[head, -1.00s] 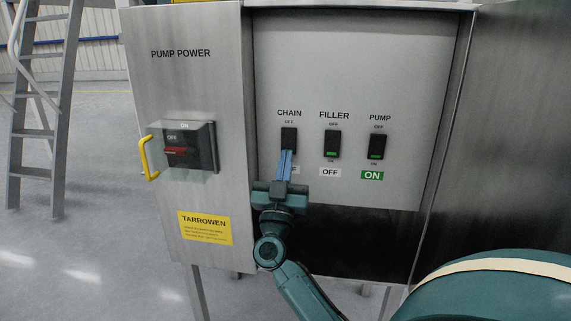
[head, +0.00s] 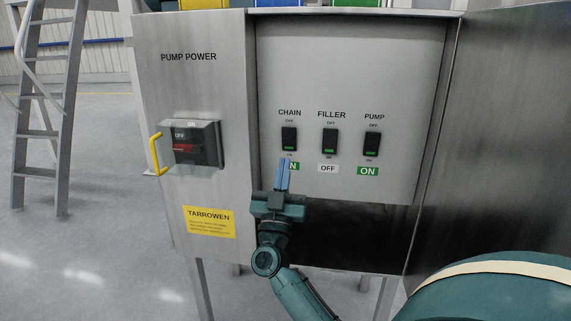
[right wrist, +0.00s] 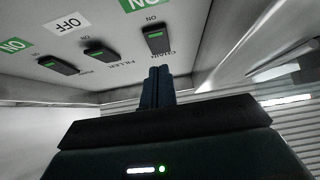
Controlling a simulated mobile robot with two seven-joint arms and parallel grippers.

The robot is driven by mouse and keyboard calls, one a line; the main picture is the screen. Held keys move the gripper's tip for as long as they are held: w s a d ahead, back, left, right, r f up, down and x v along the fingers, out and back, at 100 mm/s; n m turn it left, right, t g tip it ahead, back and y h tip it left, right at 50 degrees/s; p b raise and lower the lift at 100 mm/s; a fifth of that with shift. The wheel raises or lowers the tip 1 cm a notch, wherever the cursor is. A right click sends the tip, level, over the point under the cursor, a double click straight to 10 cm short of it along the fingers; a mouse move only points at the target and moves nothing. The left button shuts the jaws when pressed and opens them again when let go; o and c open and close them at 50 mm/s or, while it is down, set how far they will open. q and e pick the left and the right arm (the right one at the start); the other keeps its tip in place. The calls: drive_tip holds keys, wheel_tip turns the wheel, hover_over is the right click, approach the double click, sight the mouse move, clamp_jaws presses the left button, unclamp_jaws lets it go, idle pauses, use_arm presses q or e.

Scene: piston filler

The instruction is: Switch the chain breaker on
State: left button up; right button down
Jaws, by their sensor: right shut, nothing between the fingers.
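The chain breaker (head: 289,139) is a black rocker switch on the grey panel under the label CHAIN, with a green mark at its lower end. Below it is a green plate (head: 295,166), partly hidden by my fingers, with a white N showing. My right gripper (head: 283,160) is shut and empty, its blue fingers just below the chain breaker and apart from it. In the right wrist view the chain breaker (right wrist: 158,39) lies beyond the shut fingertips (right wrist: 158,70). My left gripper is not in view.
To the right are the filler breaker (head: 330,142), with an OFF plate, and the pump breaker (head: 373,145), with a green ON plate. On the left door is the pump power switch (head: 184,147) under a clear cover with a yellow handle (head: 156,154). A ladder (head: 47,120) stands at far left.

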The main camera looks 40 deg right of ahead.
drive_tip(key=w+d+f+v, duration=0.1)
drive_tip(key=v, duration=0.8)
drive_tip(key=shift+f+p, duration=0.35)
drive_tip(key=shift+p, duration=0.05)
drive_tip(key=shift+s+r, duration=0.1)
drive_tip(key=shift+r, duration=0.05)
